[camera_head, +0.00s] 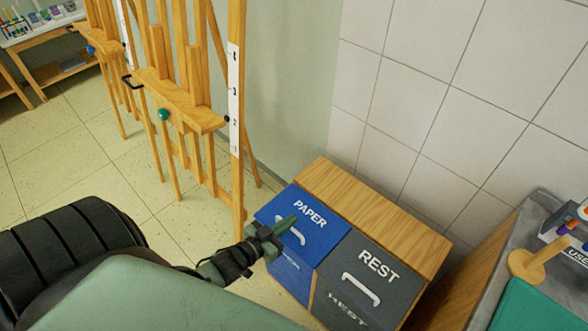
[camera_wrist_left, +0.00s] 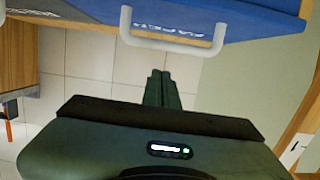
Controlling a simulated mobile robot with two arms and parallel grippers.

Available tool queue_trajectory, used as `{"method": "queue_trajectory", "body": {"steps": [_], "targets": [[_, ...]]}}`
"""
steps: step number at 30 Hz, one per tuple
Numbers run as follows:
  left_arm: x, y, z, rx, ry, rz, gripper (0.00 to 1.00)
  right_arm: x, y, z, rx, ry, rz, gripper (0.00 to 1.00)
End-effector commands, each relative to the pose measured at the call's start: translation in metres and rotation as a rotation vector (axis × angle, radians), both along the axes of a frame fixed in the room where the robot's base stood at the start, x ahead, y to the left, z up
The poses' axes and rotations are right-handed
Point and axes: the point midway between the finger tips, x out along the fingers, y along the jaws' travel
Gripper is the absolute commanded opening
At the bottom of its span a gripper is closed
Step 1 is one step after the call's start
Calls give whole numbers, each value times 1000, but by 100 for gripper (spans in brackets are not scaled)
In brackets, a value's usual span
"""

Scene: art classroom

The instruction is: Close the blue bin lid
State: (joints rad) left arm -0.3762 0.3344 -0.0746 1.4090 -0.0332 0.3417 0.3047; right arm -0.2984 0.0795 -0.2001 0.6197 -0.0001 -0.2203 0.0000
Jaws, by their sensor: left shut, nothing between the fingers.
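The blue bin lid (camera_head: 322,228) is marked PAPER and has a white handle (camera_head: 299,234). In the head view it lies about level with the grey lid beside it; I cannot tell whether a small gap is left under it. My left gripper (camera_head: 290,222) is shut and empty, and its fingers overlap the lid and part of the handle in this view. In the left wrist view, the shut fingers (camera_wrist_left: 162,78) point toward the white handle (camera_wrist_left: 172,45) on the blue lid (camera_wrist_left: 235,12), with no clear contact. My right gripper is out of view.
A grey bin lid (camera_head: 385,262) marked REST adjoins on the right, in the same wooden cabinet (camera_head: 375,215). Wooden easels (camera_head: 180,90) stand at the left, close to my left arm. A grey-topped counter (camera_head: 512,248) is at the right. A tiled wall (camera_head: 450,90) is behind.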

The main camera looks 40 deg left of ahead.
Motion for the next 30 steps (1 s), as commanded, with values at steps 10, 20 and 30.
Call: {"method": "queue_trajectory", "body": {"steps": [10, 20, 30], "targets": [[-11, 1, -30, -2, 1, 0, 0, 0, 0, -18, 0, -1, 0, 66], [-16, 1, -41, -1, 16, 1, 0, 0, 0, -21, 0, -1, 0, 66], [-18, -1, -44, -2, 20, -2, 0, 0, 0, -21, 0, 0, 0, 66]]}}
